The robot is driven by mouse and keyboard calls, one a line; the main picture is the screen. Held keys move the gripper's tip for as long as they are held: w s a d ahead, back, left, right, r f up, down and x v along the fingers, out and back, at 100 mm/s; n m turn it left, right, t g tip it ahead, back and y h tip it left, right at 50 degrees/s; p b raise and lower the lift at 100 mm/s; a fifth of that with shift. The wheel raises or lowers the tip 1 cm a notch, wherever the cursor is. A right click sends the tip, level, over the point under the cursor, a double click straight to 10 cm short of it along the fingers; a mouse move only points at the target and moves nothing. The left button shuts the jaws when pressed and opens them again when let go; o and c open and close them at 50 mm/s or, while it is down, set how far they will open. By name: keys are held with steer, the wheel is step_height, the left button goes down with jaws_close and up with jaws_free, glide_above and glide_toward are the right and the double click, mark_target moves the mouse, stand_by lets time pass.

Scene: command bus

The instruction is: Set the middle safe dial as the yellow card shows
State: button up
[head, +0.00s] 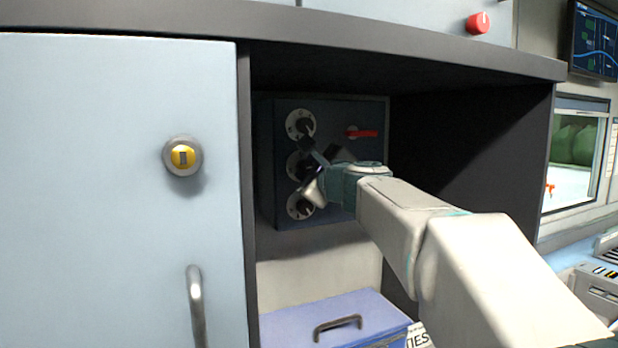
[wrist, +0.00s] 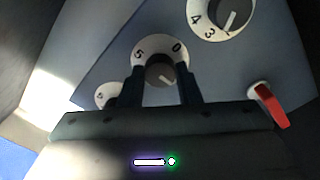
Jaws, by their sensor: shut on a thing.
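The safe (head: 345,205) is a dark blue box with a column of three white-ringed dials. The middle dial (head: 293,166) is partly hidden by my gripper (head: 309,166) in the head view. In the wrist view, the middle dial (wrist: 151,46) shows a 5 and a 0 on its ring. My gripper (wrist: 160,87) is shut on its dark knob (wrist: 160,70), one finger on each side. A short white mark shows on the knob, toward its lower right. The yellow card is not in view.
The top dial (head: 300,124) and bottom dial (head: 300,206) sit close above and below. A red handle (head: 363,133) is on the safe's right side. The cabinet's side walls and top enclose the safe. A blue case (head: 335,308) stands below.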

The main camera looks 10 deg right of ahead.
steer(key=n+b, duration=0.2)
steer(key=n, duration=0.1)
steer(key=n+b, duration=0.1)
steer(key=shift+f+n, duration=0.25)
steer(key=shift+n, duration=0.05)
steer(key=n+b, duration=0.3)
steer(key=n, duration=0.1)
steer(key=shift+n+b, duration=0.3)
steer(key=n+b, duration=0.4)
steer(key=n, duration=0.1)
steer(key=shift+n, duration=0.4)
steer(key=shift+r+n+b, duration=0.15)
steer(key=shift+n+b, duration=0.35)
steer(key=shift+n, duration=0.3)
steer(key=o, duration=1)
steer(key=shift+r, duration=0.1)
steer(key=shift+c, duration=0.2)
steer(key=shift+s, duration=0.1)
